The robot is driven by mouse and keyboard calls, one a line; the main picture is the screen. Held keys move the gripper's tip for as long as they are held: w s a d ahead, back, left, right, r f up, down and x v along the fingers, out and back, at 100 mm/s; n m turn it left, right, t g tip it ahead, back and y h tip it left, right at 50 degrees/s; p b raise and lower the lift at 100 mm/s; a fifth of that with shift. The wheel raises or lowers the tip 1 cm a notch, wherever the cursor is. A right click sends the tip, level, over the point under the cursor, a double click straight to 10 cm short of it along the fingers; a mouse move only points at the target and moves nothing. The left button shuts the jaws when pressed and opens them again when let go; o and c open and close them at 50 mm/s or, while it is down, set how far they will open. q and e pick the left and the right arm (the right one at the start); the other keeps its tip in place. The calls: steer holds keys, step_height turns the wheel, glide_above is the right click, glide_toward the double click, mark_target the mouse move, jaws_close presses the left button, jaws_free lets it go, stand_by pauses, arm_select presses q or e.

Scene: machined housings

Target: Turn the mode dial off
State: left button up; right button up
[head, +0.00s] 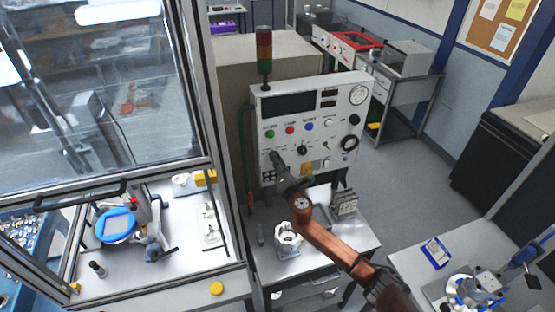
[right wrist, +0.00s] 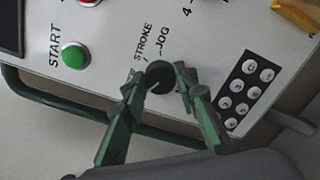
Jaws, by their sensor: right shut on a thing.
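The white control panel (head: 283,112) stands upright on a metal bench. A black knob (right wrist: 160,75) on it, beside the printed words STROKE and JOG, shows in the right wrist view. I take it for the mode dial; no OFF mark is readable. My right gripper (right wrist: 160,88) has its green-and-grey fingers on either side of this knob and is shut on it. In the head view my right gripper (head: 277,160) is at the lower left of the panel and hides the dial. My left gripper is not in view.
Other black knobs (head: 302,150) are on the panel. A white machined housing (head: 288,238) and a grey block (head: 345,203) stand on the bench below. A glass enclosure is at left.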

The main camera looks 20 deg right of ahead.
steer(key=shift+n, duration=0.6)
steer(key=shift+f+n, duration=0.1)
steer(key=shift+n, duration=0.2)
steer(key=o, duration=1.2)
steer(key=shift+c, duration=0.2)
steer(key=s, duration=1.2)
steer(key=shift+d, duration=0.2)
